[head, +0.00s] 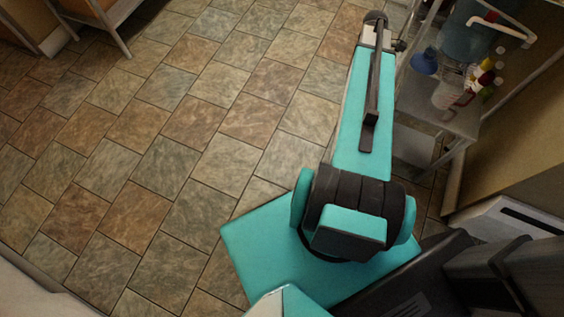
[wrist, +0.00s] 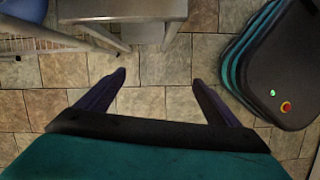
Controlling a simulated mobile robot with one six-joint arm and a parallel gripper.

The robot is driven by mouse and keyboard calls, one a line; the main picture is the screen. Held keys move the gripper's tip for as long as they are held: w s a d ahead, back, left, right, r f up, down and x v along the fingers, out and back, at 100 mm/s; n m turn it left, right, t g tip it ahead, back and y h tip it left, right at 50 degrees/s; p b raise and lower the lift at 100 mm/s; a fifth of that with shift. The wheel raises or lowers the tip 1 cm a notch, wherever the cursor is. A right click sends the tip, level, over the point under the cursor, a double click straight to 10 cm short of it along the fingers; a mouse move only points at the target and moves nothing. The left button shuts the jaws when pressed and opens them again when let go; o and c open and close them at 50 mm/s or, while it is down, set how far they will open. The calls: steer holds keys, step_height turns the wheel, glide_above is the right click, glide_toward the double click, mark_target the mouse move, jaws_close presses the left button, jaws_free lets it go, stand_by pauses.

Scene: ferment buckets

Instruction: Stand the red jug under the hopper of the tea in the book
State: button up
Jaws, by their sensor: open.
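I cannot make out the red jug, the book or any hopper in either view. My gripper (wrist: 160,78) shows in the wrist view with its two dark fingers wide apart and nothing between them. Tiled floor lies below it. In the head view my arm reaches away toward the top, and the gripper itself cannot be made out beyond the arm's far end.
A metal-framed rack (head: 432,121) stands right of my arm, holding a large blue container (head: 468,38), a blue funnel-like item (head: 425,62) and several small bottles (head: 484,78). A grey tabletop (wrist: 124,8) is near the gripper. Tiled floor (head: 170,120) is clear on the left.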

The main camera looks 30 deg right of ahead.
steer(key=w+a+f+m, duration=0.1)
steer(key=a+f, duration=0.3)
steer(key=a, duration=0.4)
steer(key=a+f+y, duration=0.1)
steer(key=a+f, duration=0.4)
steer(key=a, duration=0.3)
steer(key=w+a+f+m, duration=0.1)
steer(key=a+f, duration=0.3)
steer(key=a, duration=0.4)
steer(key=s+a+f+m, duration=0.1)
steer(key=s+a+f, duration=0.2)
steer(key=a, duration=0.3)
steer(key=s+a+f+m+g, duration=0.1)
steer(key=s+a+f, duration=0.2)
steer(key=s+a, duration=0.3)
steer(key=s+a+f+m+g, duration=0.1)
steer(key=s+a+f+m, duration=0.1)
steer(key=s+a, duration=0.3)
steer(key=a+f, duration=0.1)
steer(key=a, duration=0.2)
steer(key=shift+a+f, duration=0.2)
steer(key=shift+f, duration=0.15)
steer(key=c, duration=1.7)
steer(key=shift+s, duration=0.1)
